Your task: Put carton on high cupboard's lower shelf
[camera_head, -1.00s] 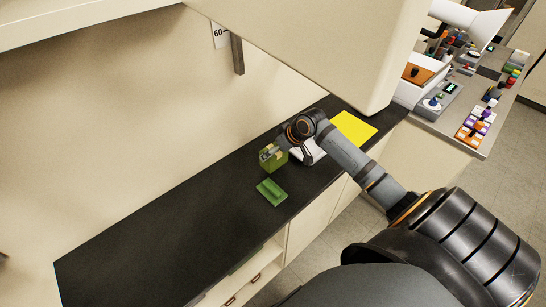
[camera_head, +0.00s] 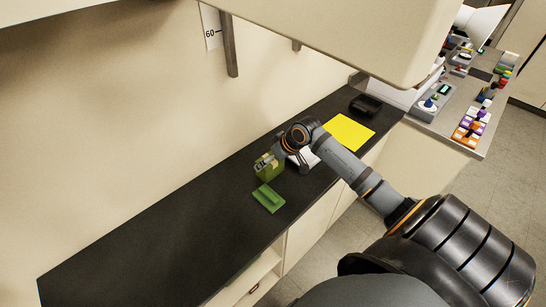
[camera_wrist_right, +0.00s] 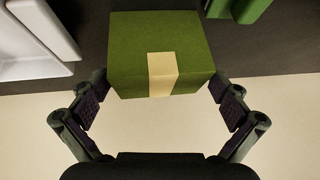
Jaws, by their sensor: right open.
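The green carton (camera_head: 268,168) with a pale tape strip stands on the dark counter (camera_head: 165,225). In the right wrist view the carton (camera_wrist_right: 160,45) fills the upper middle, tape side toward me. My right gripper (camera_wrist_right: 160,90) is open, its fingers on either side of the carton's near end; whether they touch it I cannot tell. In the head view this gripper (camera_head: 274,159) is at the carton and partly covers it. A pale overhead cupboard (camera_head: 340,35) hangs above the counter; its shelves do not show. My left gripper is not in view.
A green block-like item (camera_head: 269,198) lies nearer on the counter. A white tray-like object (camera_head: 305,159), a yellow sheet (camera_head: 348,132) and a black item (camera_head: 366,105) lie farther right. The counter's left part is clear. A cluttered bench (camera_head: 465,110) stands at the right.

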